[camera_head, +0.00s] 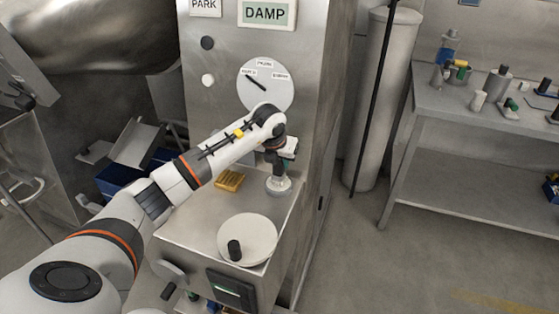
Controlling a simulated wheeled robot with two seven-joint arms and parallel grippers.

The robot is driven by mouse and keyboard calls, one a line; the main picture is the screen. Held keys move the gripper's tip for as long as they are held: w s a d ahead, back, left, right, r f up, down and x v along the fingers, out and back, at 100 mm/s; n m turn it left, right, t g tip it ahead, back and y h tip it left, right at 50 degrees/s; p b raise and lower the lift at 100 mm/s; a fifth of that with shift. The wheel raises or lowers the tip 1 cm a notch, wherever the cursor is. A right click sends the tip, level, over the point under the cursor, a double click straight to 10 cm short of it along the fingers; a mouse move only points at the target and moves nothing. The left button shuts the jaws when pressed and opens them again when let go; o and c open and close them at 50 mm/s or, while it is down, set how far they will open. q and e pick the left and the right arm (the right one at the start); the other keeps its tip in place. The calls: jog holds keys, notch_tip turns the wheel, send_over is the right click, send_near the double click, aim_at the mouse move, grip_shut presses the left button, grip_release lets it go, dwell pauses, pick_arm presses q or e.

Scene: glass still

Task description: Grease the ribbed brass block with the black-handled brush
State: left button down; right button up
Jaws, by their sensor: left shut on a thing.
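The ribbed brass block (229,181) lies on the steel top of the machine, just past my left forearm. My left gripper (280,168) points down to the right of the block, apart from it. It is shut on a slim dark thing, which looks like the black-handled brush but is mostly hidden by the gripper. Right below is a small pale round pot (278,186) on the steel top; whether the brush's tip is inside it I cannot tell. My right gripper is not in view.
A pale round disc with a black knob (235,249) sits on the near part of the steel top (195,215). A dial (266,86) and a DAMP sign (267,13) are on the upright panel behind. A workbench (450,110) with small items stands at right.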

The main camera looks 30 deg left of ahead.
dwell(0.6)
pick_arm(q)
jog(key=shift+r+p, duration=1.75)
jog(key=shift+r, duration=1.2)
